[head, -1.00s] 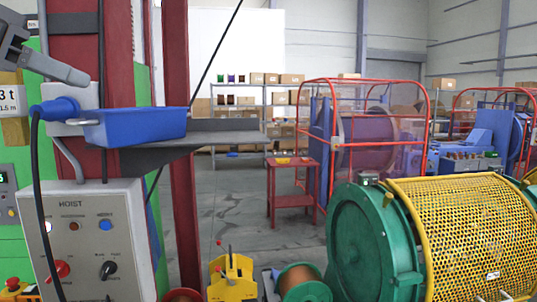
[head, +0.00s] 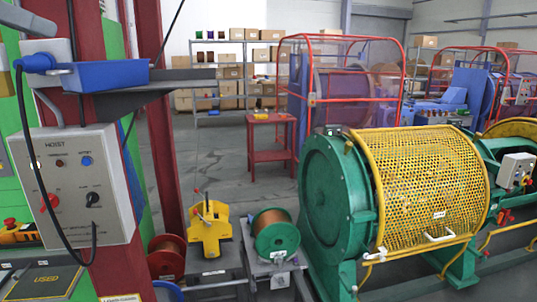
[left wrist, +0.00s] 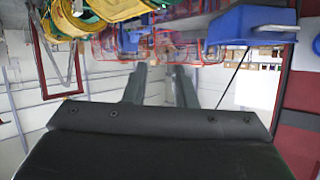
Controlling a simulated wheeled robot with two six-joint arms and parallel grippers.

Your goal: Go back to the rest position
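My left gripper (head: 30,22) shows only in part at the upper left corner of the head view, in front of the red post. In the left wrist view its two grey fingers (left wrist: 162,72) stand apart with nothing held between them. My right gripper is in neither view.
The hoist box (head: 75,187) hangs on the red post, with a blue plug (head: 36,62) and black cable above. A yellow device (head: 209,228) and a green spool with copper wire (head: 275,233) stand left of the yellow mesh guard (head: 420,185). Grey floor is clear around the red table (head: 271,145).

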